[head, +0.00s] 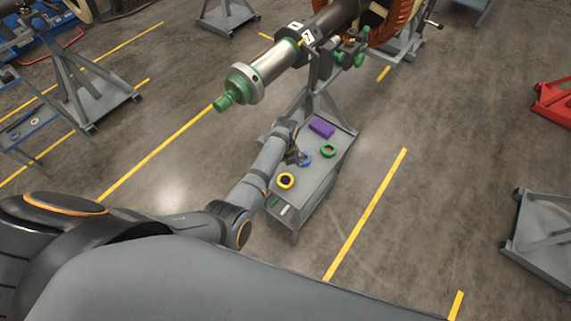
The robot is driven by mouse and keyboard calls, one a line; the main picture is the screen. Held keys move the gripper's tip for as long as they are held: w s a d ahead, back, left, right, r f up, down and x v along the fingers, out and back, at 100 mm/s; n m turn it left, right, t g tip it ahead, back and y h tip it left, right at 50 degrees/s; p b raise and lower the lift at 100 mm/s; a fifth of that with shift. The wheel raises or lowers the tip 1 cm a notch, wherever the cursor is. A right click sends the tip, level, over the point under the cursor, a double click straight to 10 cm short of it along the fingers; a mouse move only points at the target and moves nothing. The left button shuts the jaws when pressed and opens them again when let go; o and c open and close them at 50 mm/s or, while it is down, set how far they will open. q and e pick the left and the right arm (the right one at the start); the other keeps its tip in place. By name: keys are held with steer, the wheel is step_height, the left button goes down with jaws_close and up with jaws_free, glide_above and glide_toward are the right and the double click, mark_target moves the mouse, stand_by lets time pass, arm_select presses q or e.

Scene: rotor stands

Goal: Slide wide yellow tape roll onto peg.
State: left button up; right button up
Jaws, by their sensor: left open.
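A yellow tape roll (286,181) with a dark middle lies near the front left of the grey cart's top (310,185). A blue roll (305,160) lies behind it, and a green roll (328,151) is further right. My left gripper (299,158) is open and points down over the cart top. It is beside the blue roll and a little behind the yellow one; whether it touches the blue roll is too small to tell. I cannot make out a peg clearly. My right gripper is not in view.
A purple box (321,127) lies at the back of the cart. A large metal rotor shaft with a green end (247,83) juts out above and behind the cart on a grey stand. Open floor lies right of the cart, with yellow lines (367,215). A red stand (555,102) is at far right.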

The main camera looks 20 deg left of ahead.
arm_select(q)
steer(key=b, duration=0.7)
glide_above(285, 183)
steer(key=shift+f, duration=3.05)
step_height(285, 183, down, 3)
steer(key=shift+w+f+b, duration=0.1)
steer(key=shift+f+b, duration=0.1)
steer(key=shift+b, duration=0.7)
steer(key=shift+f, duration=0.3)
